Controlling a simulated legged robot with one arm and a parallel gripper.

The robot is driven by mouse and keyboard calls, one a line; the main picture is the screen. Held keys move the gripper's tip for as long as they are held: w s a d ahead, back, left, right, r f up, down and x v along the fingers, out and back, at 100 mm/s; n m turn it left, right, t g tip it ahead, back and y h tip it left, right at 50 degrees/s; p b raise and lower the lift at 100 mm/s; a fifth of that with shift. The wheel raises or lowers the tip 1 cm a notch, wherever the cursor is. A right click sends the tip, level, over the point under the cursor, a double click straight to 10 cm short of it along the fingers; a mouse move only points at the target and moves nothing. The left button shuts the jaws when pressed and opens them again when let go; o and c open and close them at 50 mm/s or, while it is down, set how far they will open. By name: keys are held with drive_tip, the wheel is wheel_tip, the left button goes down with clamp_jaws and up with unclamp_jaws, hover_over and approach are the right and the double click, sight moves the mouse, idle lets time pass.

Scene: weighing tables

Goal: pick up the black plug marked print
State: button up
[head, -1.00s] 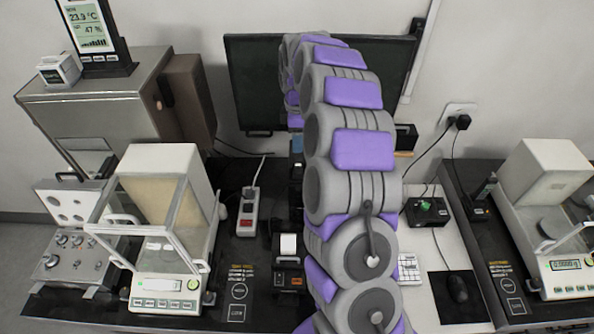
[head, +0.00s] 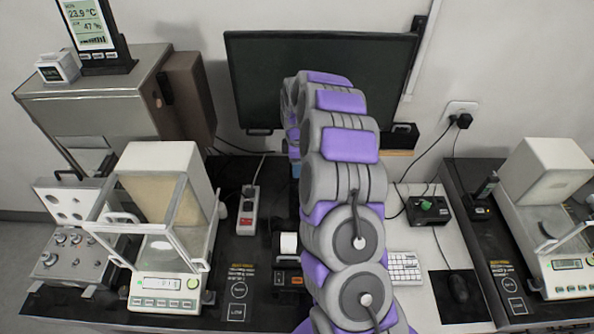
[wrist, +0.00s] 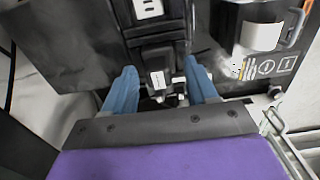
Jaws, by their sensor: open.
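In the wrist view my gripper (wrist: 160,88) has its two blue fingers apart, one on each side of a small black piece with a white label (wrist: 158,80). This looks like the black plug, but the label is too small to read. It lies between the fingers in the picture, and I see no finger touching it. In the head view my arm covers most of this spot, and only a bit of blue shows beside it. The plug cannot be made out there.
A white power strip (head: 247,211) with a red switch lies left of my arm; its end shows in the wrist view (wrist: 148,10). A small printer with a paper roll (head: 288,243) stands nearby. A glass-cased balance (head: 165,290) is at left, a dark monitor (head: 255,85) behind.

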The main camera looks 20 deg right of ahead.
drive_tip(key=shift+d+f, duration=0.15)
drive_tip(key=shift+d, duration=0.2)
drive_tip(key=shift+c, duration=0.8)
drive_tip(key=shift+a, duration=0.15)
drive_tip(key=c, duration=0.6)
drive_tip(key=shift+c, duration=0.9)
